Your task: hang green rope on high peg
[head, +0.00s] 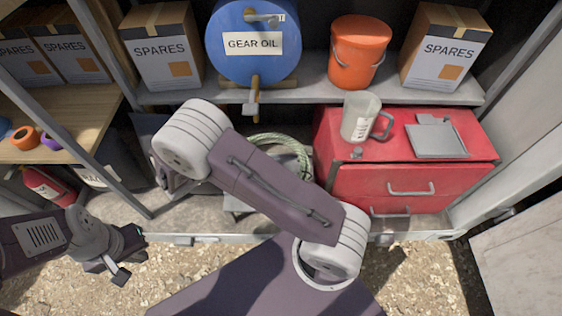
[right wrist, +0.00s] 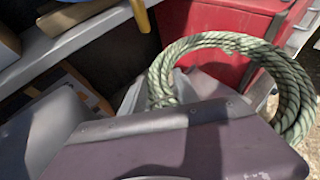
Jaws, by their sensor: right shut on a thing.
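The green rope (head: 289,145) is a pale green coil, partly hidden behind my right arm in the head view. In the right wrist view the rope (right wrist: 289,90) rises as a loop at the right, its lower left part going behind my gripper's housing. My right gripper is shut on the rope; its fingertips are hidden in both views. My left gripper (head: 118,267) is at the lower left, over the gravel, empty and apparently open, far from the rope.
A red drawer chest (head: 345,165) with a clear jug (head: 359,118) on top stands right of the rope. The shelf (head: 310,92) above holds a blue gear oil drum (head: 228,62), an orange bucket (head: 358,52) and spares boxes (head: 160,48). A grey post stands left.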

